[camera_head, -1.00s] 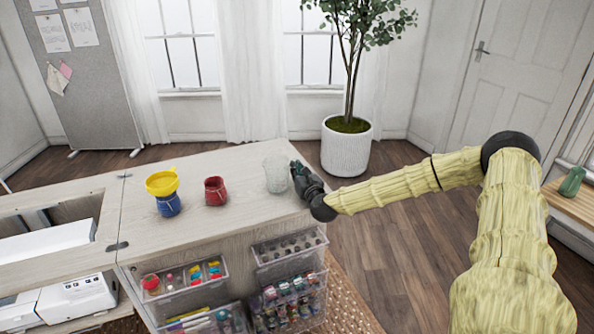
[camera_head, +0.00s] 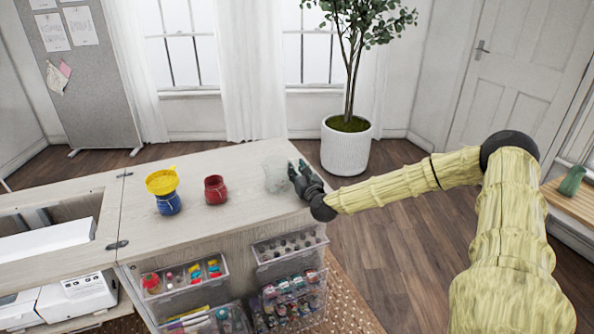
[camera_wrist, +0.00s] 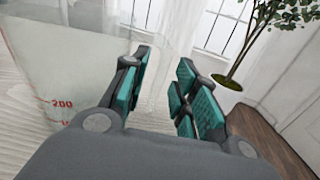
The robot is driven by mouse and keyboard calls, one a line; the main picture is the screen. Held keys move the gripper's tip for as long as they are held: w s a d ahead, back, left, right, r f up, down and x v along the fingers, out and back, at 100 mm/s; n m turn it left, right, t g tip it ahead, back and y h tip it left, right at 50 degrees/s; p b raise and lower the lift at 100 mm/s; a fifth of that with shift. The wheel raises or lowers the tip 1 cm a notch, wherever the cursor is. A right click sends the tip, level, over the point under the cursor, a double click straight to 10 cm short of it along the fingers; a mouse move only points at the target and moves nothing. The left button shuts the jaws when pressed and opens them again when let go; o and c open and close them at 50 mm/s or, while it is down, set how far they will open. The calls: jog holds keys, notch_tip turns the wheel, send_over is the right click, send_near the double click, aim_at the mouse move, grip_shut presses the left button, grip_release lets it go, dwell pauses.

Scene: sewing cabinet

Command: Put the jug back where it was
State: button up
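The jug (camera_head: 277,174) is clear, faintly frosted and hard to see. It stands upright on the pale cabinet top near its right end. In the wrist view the jug (camera_wrist: 60,75) fills the left side and shows red measuring marks. My gripper (camera_head: 297,175) is just right of the jug, low over the top. In the wrist view my gripper (camera_wrist: 164,66) has its teal-padded fingers apart. The jug's body lies outside the left finger. I cannot tell whether a clear handle lies between the fingers.
On the cabinet top (camera_head: 240,162), a red jar (camera_head: 215,189) and a blue jar (camera_head: 168,203) with a yellow funnel (camera_head: 161,181) stand left of the jug. Clear drawers (camera_head: 290,245) stick out below the front edge. A potted plant (camera_head: 346,150) stands behind right.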

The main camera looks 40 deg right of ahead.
jog(key=b+v, duration=0.1)
jog(key=v, duration=1.1)
jog(key=shift+r, duration=0.1)
